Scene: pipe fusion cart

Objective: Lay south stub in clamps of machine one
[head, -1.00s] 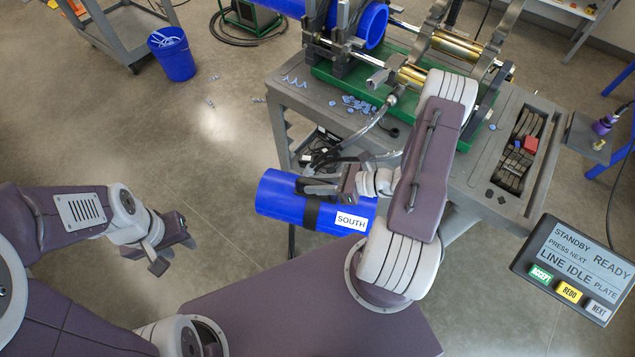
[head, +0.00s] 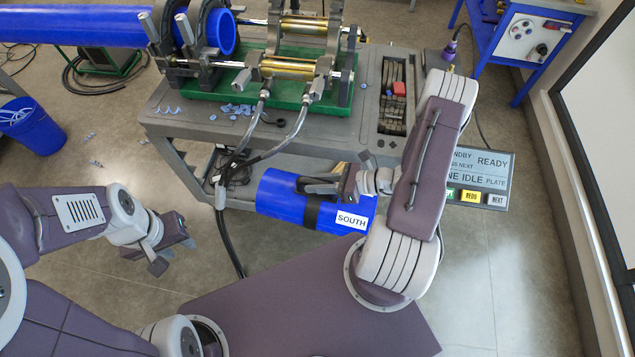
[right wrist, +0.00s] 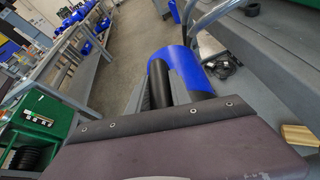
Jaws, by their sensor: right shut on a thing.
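The south stub (head: 283,200) is a short blue pipe with a white "SOUTH" label. My right gripper (head: 312,190) is shut on it around a dark band and holds it in front of the cart, below the top's height in the head view. The stub also shows in the right wrist view (right wrist: 185,75). The fusion machine (head: 262,70) sits on the cart in a green tray. A long blue pipe (head: 90,25) runs into its left dark clamps (head: 195,35); the right clamps (head: 325,20) hold no pipe. My left gripper (head: 172,250) is empty, its fingers apart, at the left.
The grey cart (head: 190,125) carries blue shavings (head: 238,110) and a tool recess (head: 393,95). Hoses (head: 222,215) hang off its front edge near the stub. A display (head: 480,175) stands behind my right arm. A blue bin (head: 30,125) is at the left.

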